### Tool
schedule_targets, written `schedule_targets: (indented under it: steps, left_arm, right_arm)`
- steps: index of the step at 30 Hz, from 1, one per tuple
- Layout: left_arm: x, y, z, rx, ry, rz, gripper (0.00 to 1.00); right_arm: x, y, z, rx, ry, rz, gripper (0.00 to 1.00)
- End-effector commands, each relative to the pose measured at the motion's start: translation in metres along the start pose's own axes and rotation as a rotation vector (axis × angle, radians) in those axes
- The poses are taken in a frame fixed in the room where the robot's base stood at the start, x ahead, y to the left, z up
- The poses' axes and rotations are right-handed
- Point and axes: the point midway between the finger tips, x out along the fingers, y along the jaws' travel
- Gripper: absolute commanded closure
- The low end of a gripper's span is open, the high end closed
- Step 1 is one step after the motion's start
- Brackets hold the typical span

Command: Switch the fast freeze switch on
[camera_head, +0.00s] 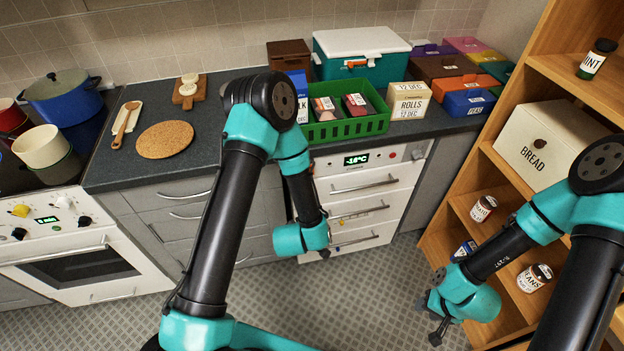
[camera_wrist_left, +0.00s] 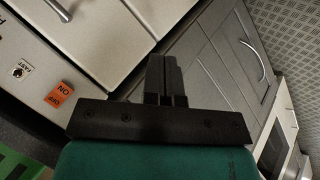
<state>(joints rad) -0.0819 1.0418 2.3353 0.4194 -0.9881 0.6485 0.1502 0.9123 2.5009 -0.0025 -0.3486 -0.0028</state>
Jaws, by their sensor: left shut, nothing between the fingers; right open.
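The white freezer front (camera_head: 374,169) stands under the counter and carries a display reading about -18°C (camera_head: 356,159). A small orange-red piece (camera_head: 418,153) sits at the right of its panel. In the left wrist view that orange piece (camera_wrist_left: 60,95) is marked ON and OFF, and beside it is a small round dark control (camera_wrist_left: 17,72) labelled FAST. Which way either is set I cannot tell. My left gripper (camera_wrist_left: 165,80) is shut and empty, apart from both controls; its fingers are mostly hidden in the head view. My right gripper (camera_head: 430,318) is open and empty, low by the shelf.
A green crate (camera_head: 350,128) with packages stands on the counter above the freezer. A wooden shelf (camera_head: 466,222) with jars and a bread bin (camera_head: 545,150) is close to my right arm. Grey drawers (camera_head: 190,214) and an oven (camera_head: 80,268) are to the left.

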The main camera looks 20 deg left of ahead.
Motion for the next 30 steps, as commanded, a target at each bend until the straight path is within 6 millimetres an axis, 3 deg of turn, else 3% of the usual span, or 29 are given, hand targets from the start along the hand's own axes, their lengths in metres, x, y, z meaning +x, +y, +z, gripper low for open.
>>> schedule_targets:
  steps: [7, 15, 21, 30]
  left_arm:
    - [-0.001, 0.048, -0.007, -0.319, 0.286, 0.172, 1.0]
    - [-0.028, 0.089, -0.006, -0.621, 0.539, 0.44, 1.0]
    - [-0.046, 0.104, -0.001, -0.737, 0.628, 0.581, 1.0]
    - [-0.05, 0.106, -0.001, -0.756, 0.643, 0.608, 1.0]
  right_arm:
    - [0.0, 0.0, 0.0, 0.0, 0.0, 0.0, 0.57]
    - [0.0, 0.0, 0.0, 0.0, 0.0, 0.0, 0.57]
    - [0.0, 0.0, 0.0, 0.0, 0.0, 0.0, 0.57]
    - [0.0, 0.0, 0.0, 0.0, 0.0, 0.0, 0.57]
